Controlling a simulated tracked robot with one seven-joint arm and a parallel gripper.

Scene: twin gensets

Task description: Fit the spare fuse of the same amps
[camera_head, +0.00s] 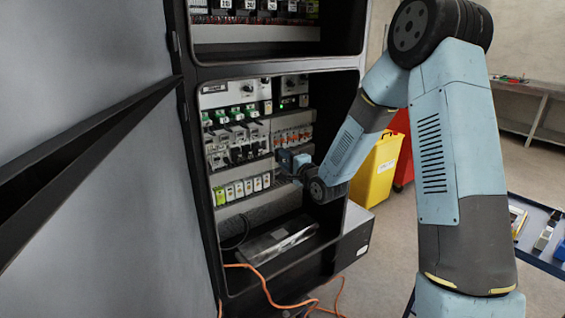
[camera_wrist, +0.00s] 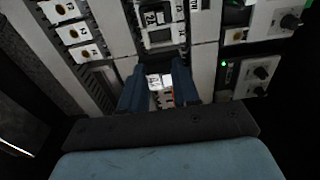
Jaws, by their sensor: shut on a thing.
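My gripper (camera_head: 288,165) reaches into the open lower bay of the electrical cabinet, in front of its rows of modules. In the wrist view the two dark blue fingers (camera_wrist: 159,88) are shut on a small white labelled piece (camera_wrist: 157,81), with a reddish part just below it. I cannot tell whether this piece is a fuse or a fuse holder, nor whether it is seated in the row or free. A blue tray (camera_head: 540,264) at the right edge holds several small items; I cannot read any amp marking.
A grey cabinet door (camera_head: 90,200) stands at left. An orange cable (camera_head: 265,290) hangs low. Yellow (camera_head: 378,172) and red bins stand behind.

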